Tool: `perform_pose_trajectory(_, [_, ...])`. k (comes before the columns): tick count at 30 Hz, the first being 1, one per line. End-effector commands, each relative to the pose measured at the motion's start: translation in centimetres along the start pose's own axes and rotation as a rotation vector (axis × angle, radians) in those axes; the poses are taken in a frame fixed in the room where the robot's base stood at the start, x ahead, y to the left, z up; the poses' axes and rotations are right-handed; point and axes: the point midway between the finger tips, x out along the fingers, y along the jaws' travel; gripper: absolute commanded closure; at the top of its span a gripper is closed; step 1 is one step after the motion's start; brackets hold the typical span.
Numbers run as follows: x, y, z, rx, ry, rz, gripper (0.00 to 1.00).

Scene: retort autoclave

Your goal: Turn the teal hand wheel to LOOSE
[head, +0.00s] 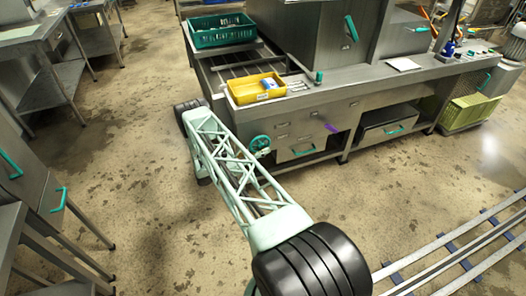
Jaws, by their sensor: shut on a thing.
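The teal hand wheel (260,143) is on the front of the steel bench, just right of my lattice arm link. It is small in the head view, and a pale part shows at its lower right. I cannot read any LOOSE mark or tell how far the wheel is turned. My gripper cannot be made out; my arm link covers the floor and bench front left of the wheel.
A yellow tray (254,90) with a blue-and-white item sits on the bench (365,88) above the wheel. A green crate (218,41) stands behind it. Floor rails (455,250) lie at lower right. Open floor surrounds my arm.

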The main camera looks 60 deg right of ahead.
Motion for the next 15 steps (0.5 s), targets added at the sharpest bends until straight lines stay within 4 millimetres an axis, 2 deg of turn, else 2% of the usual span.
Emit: perform_pose_trajectory(15, [0.35, 0.05, 0.14, 0.002, -0.081, 0.000, 1.00])
